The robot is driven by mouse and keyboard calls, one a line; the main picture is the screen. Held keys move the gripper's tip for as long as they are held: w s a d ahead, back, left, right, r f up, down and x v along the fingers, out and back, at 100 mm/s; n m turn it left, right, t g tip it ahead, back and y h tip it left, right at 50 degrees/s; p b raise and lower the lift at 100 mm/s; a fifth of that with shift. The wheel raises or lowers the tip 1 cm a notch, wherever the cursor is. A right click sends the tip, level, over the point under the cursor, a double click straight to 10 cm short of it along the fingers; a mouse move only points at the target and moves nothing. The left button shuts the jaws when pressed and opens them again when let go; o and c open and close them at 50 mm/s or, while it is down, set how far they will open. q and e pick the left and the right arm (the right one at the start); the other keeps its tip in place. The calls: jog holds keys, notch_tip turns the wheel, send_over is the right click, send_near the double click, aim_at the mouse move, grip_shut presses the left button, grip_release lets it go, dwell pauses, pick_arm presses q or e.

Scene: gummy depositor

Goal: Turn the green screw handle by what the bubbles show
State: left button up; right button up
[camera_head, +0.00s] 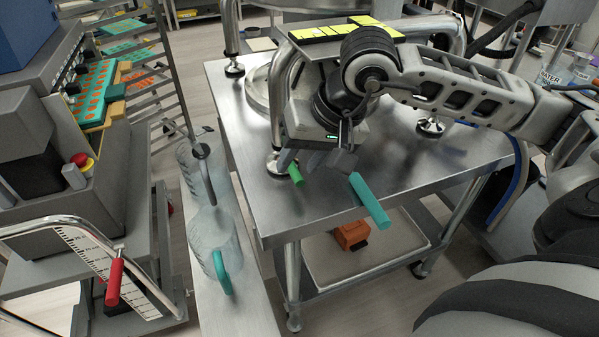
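A small green handle (296,174) shows at the front left leg of the steel stand, just below my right gripper (316,160). The gripper points down, with its grey fingers close to the handle. Whether they touch it, and how far apart they are, I cannot tell. Yellow-green strips that look like bubble levels (322,33) lie on top of the stand, and another (376,25) lies to their right. Their bubbles are too small to read. My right arm hides part of the stand. My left gripper is not in view.
A teal bar (370,201) sticks out over the steel table (290,218) right of the gripper. Clear jugs (207,235) stand on a narrow bench at left. A machine with a red handle (115,283) stands farther left. The front left tabletop is clear.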

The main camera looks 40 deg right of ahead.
aim_at(297, 172)
jog(key=shift+n+h, duration=0.3)
jog(key=shift+h, duration=0.4)
jog(key=shift+w+d+f+p, duration=0.15)
jog(key=shift+w+d+f, duration=0.2)
jog(key=shift+w+f, duration=0.45)
jog(key=shift+w+d+f+p, duration=0.1)
jog(key=shift+w+d+f, duration=0.3)
jog(key=shift+f, duration=0.75)
jog(key=shift+w+d+f+p, duration=0.15)
jog(key=shift+w+d+f, duration=0.2)
jog(key=shift+w+f, duration=0.45)
jog(key=shift+s+f, duration=0.15)
jog(key=shift+s, duration=0.05)
grip_shut()
